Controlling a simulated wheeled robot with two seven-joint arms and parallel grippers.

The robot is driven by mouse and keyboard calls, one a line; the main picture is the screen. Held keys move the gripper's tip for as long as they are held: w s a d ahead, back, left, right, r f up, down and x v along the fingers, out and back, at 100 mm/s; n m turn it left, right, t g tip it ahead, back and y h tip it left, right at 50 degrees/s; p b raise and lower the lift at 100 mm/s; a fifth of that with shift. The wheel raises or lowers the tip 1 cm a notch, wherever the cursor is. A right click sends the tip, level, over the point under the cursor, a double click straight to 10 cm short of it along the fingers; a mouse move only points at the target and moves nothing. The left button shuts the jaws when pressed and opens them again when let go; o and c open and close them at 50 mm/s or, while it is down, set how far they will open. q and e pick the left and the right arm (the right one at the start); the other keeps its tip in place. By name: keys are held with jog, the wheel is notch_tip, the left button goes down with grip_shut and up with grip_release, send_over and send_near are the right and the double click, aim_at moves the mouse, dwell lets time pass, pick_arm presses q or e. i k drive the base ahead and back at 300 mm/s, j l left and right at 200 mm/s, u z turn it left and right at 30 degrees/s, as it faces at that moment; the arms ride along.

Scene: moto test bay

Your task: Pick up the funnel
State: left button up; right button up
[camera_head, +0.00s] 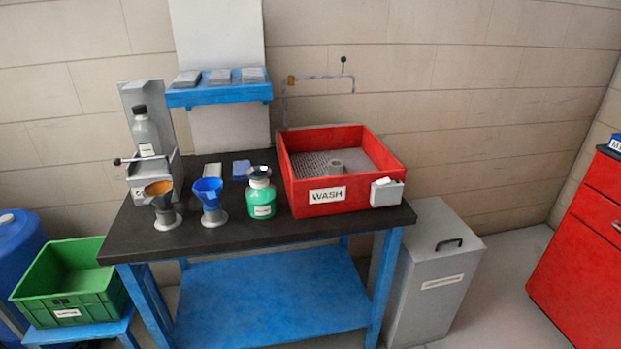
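A blue funnel-shaped piece (208,187) sits in a grey flared holder (214,217) near the front edge of the black-topped workbench (330,227), left of centre. To its left stands a similar dark grey funnel-shaped cup (159,199) with orange-brown contents, on a grey foot (168,221). I cannot tell from its look whether this second one is also a funnel. Both stand upright and apart. Neither of my grippers is in view, and nothing visible touches the blue piece.
A green-filled bottle (262,199) stands just right of the blue funnel. A red WASH tub (345,195) fills the bench's right. A grey bottle (145,132) on a machine is behind left. A green crate (70,281) is lower left, a grey bin (428,290) right.

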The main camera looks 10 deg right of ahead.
aim_at(208, 189)
jog(key=i+j+z, duration=0.2)
jog(key=z, duration=0.15)
jog(key=i+j+z, duration=0.5)
jog(key=j+z, duration=0.2)
